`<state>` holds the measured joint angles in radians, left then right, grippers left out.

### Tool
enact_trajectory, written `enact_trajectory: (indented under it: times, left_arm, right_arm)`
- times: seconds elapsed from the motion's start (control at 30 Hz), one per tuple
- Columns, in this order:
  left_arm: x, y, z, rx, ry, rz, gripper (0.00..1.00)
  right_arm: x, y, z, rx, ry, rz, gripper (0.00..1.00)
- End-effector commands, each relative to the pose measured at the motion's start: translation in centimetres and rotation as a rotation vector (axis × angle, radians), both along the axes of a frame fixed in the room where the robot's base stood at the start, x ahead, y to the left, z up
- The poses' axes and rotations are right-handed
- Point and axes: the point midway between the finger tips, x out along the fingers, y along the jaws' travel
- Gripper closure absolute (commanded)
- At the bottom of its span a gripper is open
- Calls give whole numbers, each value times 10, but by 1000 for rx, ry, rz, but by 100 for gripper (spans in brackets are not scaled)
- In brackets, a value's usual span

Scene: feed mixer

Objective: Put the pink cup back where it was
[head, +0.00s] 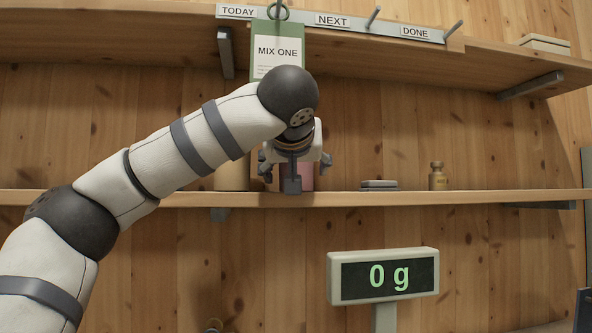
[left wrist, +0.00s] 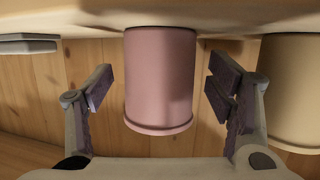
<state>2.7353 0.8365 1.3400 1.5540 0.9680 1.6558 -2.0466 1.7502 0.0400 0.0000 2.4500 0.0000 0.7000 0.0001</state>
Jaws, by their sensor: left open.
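The pink cup (head: 306,178) stands on the lower shelf, mostly hidden behind my left gripper (head: 293,172) in the head view. In the left wrist view, which appears upside down, the pink cup (left wrist: 160,80) is between the two spread fingers. A gap shows between the cup and the fingers on both sides. The left gripper is open and holds nothing. My right gripper is not in view.
A cream cup (head: 232,177) stands on the lower shelf (head: 450,198), left of the pink cup. A flat grey item (head: 380,184) and a brass weight (head: 438,177) stand to its right. A green "MIX ONE" card (head: 278,50) hangs above. A display (head: 384,276) reads 0 g.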

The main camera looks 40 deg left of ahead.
Motion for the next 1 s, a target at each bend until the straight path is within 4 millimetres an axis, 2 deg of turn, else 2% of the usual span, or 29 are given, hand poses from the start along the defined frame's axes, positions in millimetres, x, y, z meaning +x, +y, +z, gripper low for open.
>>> enact_trajectory:
  times: [0.07, 0.23, 0.4, 0.6, 1.0]
  left_arm:
    - [-4, -5, 4, 1, -1, -2, 25]
    - [-43, -33, 24, 4, -13, -3, 25]
    - [-74, -58, 34, 3, -9, -1, 25]
    - [-87, -72, 35, -1, 1, 0, 25]
    - [-88, -73, 36, -1, 2, 0, 25]
  right_arm:
    - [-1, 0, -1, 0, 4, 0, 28]
    - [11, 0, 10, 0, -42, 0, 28]
    - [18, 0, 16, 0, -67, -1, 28]
    - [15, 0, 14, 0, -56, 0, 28]
    - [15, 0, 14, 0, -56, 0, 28]
